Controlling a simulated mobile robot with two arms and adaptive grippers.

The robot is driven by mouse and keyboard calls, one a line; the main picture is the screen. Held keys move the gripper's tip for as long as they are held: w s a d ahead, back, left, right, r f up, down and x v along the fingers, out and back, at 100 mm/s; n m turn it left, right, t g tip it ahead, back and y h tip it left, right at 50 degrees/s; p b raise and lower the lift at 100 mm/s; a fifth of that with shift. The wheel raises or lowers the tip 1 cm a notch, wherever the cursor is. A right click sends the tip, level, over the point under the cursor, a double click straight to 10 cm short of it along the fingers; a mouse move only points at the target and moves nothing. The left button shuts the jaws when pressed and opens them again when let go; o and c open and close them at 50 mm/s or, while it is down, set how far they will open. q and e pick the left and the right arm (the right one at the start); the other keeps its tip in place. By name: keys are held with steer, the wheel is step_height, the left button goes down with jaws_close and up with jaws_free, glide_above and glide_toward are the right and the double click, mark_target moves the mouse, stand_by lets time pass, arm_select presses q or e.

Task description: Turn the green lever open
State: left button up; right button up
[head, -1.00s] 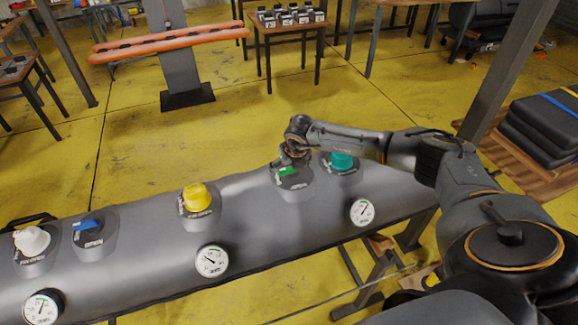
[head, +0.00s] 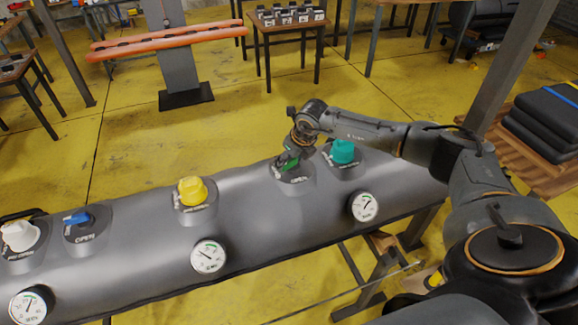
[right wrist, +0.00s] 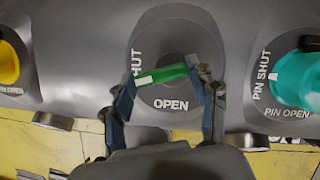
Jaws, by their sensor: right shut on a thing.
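The green lever (head: 288,162) sits on a round grey valve plate on the far right part of the grey inflatable tube (head: 250,215). In the right wrist view the green lever (right wrist: 161,76) lies nearly level and slightly tilted, its white-marked end at the left. That plate reads SHUT at the upper left and OPEN below. My right gripper (head: 294,152) is at the lever from above. In the right wrist view its two fingers (right wrist: 167,72) are at the lever's two ends, shut on it. My left gripper is not in view.
A teal valve cap (head: 343,152) stands close right of the lever. A yellow cap (head: 193,190), a blue lever (head: 77,218) and a white cap (head: 20,236) are farther left. Gauges, including one at the right (head: 364,207), line the tube's near side.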

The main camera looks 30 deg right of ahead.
steer(key=n+y+b, duration=0.1)
steer(key=n+b, duration=0.3)
steer(key=b, duration=0.1)
steer(key=n+g+y+b, duration=0.1)
steer(key=n+b, duration=0.1)
steer(key=n, duration=0.1)
steer(key=shift+s+d+f+y+b, duration=0.25)
steer(key=shift+s+d+y+b, duration=0.05)
steer(key=shift+d, duration=0.1)
steer(key=n+b, duration=0.1)
steer(key=n, duration=0.1)
steer(key=n+g+y+b, duration=0.1)
steer(key=shift+d+r+n+b, duration=0.1)
steer(key=shift+d+n+b, duration=0.1)
steer(key=shift+n+b, duration=0.2)
steer(key=shift+s+d+r+n+g+b, duration=0.15)
steer(key=shift+n+g+b, duration=0.25)
steer(key=shift+n, duration=0.4)
steer(key=shift+w+d+n+g+b, duration=0.1)
steer(key=shift+n+g+b, duration=0.25)
steer(key=shift+n, duration=0.45)
steer(key=shift+n, duration=0.3)
steer(key=o, duration=1.1)
steer(key=shift+o, duration=0.2)
